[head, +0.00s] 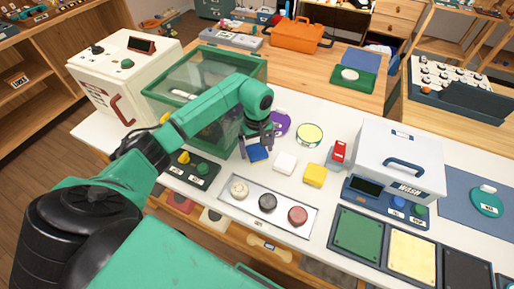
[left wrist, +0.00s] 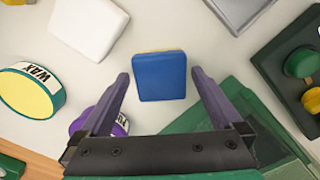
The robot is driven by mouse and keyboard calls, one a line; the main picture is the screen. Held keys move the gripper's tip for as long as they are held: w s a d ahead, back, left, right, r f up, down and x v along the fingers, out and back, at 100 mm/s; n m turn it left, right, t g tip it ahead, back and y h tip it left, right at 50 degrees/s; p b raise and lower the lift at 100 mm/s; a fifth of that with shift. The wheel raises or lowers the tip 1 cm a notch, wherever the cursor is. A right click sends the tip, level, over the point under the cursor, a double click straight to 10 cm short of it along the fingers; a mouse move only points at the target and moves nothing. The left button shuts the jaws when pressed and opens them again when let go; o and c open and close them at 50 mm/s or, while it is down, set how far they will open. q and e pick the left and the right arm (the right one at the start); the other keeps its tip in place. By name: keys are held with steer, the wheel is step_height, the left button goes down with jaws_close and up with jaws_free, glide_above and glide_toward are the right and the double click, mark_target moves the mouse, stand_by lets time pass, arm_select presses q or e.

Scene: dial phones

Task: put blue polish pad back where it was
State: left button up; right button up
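The blue polish pad (head: 257,153) lies on the white table in the head view, left of a white pad and a yellow pad. My left gripper (head: 258,146) is right above or beside it. In the left wrist view the blue pad (left wrist: 160,75) shows whole, ahead of and between the two spread fingers of my left gripper (left wrist: 159,80). The fingers are open, with visible gaps to the pad's sides. My right gripper does not show.
The white pad (head: 285,163) and yellow pad (head: 315,175) are close by. A tray (head: 253,208) with round knobs lies in front. A green glass case (head: 190,90) stands behind left. A purple tin (head: 280,123) and a wax tin (head: 310,134) stand behind. A white wash box (head: 400,165) is at right.

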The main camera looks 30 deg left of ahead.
mark_target(257, 150)
arm_select(q)
steer(key=shift+r, duration=0.1)
steer(key=shift+r, duration=0.2)
step_height(257, 150, up, 12)
steer(key=b, duration=0.2)
steer(key=shift+b, duration=0.4)
